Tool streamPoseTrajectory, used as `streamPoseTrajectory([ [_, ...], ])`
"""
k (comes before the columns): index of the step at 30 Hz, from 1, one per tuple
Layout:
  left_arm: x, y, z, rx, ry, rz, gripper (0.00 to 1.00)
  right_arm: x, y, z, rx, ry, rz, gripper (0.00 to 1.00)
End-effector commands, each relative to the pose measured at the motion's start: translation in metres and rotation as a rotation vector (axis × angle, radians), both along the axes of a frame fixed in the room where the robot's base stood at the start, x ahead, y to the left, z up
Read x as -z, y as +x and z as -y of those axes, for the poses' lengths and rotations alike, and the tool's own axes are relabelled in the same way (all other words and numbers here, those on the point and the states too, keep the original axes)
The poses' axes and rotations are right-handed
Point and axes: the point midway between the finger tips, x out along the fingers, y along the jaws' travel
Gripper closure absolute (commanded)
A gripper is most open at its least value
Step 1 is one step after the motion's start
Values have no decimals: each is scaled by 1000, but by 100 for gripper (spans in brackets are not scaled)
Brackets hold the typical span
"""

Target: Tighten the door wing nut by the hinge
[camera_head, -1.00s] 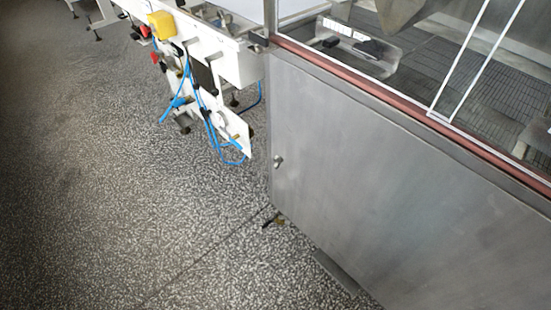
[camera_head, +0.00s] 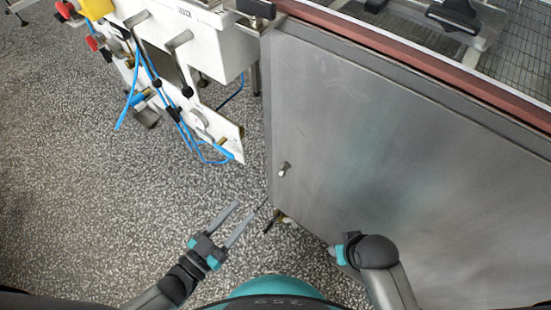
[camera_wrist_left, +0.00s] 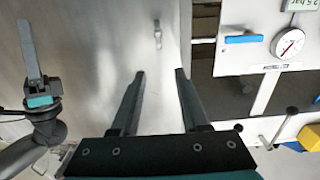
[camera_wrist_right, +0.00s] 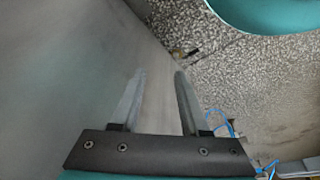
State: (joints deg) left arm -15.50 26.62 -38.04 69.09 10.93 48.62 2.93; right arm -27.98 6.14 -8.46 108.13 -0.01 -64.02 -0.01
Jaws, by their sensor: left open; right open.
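The steel door panel (camera_head: 400,150) fills the right of the head view. A small bright metal fitting, seemingly the wing nut (camera_head: 284,170), sticks out near its left edge. It also shows in the left wrist view (camera_wrist_left: 157,36), beyond the fingertips; its wings are too small to make out. My left gripper (camera_head: 244,210) is open and empty, below and left of the fitting in the head view and apart from it. My right gripper (camera_wrist_right: 160,74) is open and empty in its wrist view, low beside the door panel. No hinge can be clearly made out.
A white machine frame (camera_head: 200,45) with blue hoses (camera_head: 165,95) and a yellow box (camera_head: 97,8) stands left of the door. A pressure gauge (camera_wrist_left: 287,42) shows in the left wrist view. The speckled floor (camera_head: 80,200) at left is clear.

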Motion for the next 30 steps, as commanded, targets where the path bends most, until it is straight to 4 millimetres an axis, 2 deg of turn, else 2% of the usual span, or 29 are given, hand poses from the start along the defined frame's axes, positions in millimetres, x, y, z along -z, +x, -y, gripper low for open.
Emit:
streamPoseTrajectory([
  [5, -2, 13, 10, 3, -9, 9, 55, -6, 3, 0, 1, 2, 9, 55],
  [11, -1, 46, 34, 2, -8, 10, 55, -22, 9, -1, 2, 5, 38, 55],
  [21, 0, 97, 71, 2, -5, 7, 55, -60, 17, -2, 3, 13, 92, 55],
  [30, -1, 120, 88, 1, -4, 4, 55, -81, 16, -2, 4, 16, 119, 55],
])
